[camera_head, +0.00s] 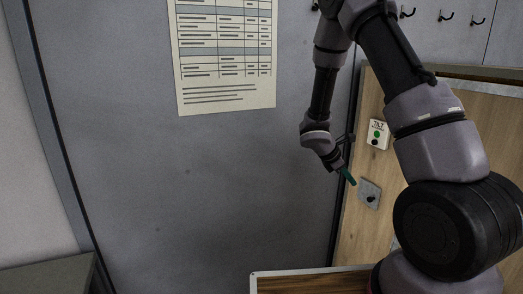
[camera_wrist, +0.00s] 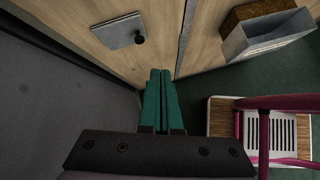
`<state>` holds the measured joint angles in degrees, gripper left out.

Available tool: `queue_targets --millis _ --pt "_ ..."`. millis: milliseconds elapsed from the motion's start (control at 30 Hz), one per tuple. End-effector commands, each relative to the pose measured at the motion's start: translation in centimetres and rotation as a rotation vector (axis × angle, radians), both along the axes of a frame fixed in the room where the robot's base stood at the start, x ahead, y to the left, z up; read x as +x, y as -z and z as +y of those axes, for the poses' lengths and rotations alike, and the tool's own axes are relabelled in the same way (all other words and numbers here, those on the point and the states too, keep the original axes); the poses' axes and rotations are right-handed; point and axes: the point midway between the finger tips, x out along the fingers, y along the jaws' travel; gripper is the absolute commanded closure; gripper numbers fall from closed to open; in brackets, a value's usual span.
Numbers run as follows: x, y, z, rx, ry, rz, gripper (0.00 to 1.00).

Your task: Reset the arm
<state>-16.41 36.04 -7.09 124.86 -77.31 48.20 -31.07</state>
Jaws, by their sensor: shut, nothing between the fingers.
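My arm reaches up and over on the right side of the head view, bent, with its end hanging down. My gripper (camera_head: 349,177) shows there as a small green tip near a wooden panel. In the wrist view my gripper (camera_wrist: 160,73) has its two green fingers side by side, shut and empty. They point toward the wooden panel (camera_wrist: 103,27). A grey metal plate with a black knob (camera_wrist: 126,31) is on that panel, left of the fingertips. The same plate (camera_head: 369,194) is just right of the gripper in the head view.
A "TILT" button plate (camera_head: 377,134) with a green button is on the wood. A grey wall (camera_head: 190,200) bears a printed chart (camera_head: 226,50). Hooks (camera_head: 445,16) line the top right. The wrist view shows a metal tray (camera_wrist: 265,35) and a pink frame (camera_wrist: 264,135) over a slatted piece.

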Motion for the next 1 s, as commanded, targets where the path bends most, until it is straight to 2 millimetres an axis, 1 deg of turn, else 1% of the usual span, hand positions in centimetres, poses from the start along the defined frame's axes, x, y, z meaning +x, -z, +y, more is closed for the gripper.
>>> queue_targets --millis 33,67,100,167,200,267,300,400,567,700,900,1000 --pt "-0.4 -2.4 -0.1 0.038 0.08 -0.064 1.0" --pt "-0.8 -3.7 -0.1 0.063 0.131 -0.1 1.0" --pt "-1.4 -5.3 0.0 0.097 0.203 -0.148 1.0" --pt "-2.4 -7.7 0.1 0.15 0.307 -0.217 1.0" --pt "-3.1 -9.2 0.3 0.187 0.375 -0.262 1.0" --pt "-4.2 -11.3 0.5 0.243 0.477 -0.326 1.0" --pt "-4.9 -12.7 0.7 0.283 0.545 -0.368 1.0" --pt "-6.9 -16.0 1.4 0.386 0.709 -0.468 1.0" --pt "-10.4 -20.8 2.8 0.564 0.961 -0.606 1.0" --pt "-13.5 -24.5 4.4 0.737 1.17 -0.706 1.0" --pt "-17.9 -29.2 7.1 1.003 1.437 -0.805 1.0" --pt "-19.7 -30.9 8.3 1.119 1.54 -0.827 1.0"
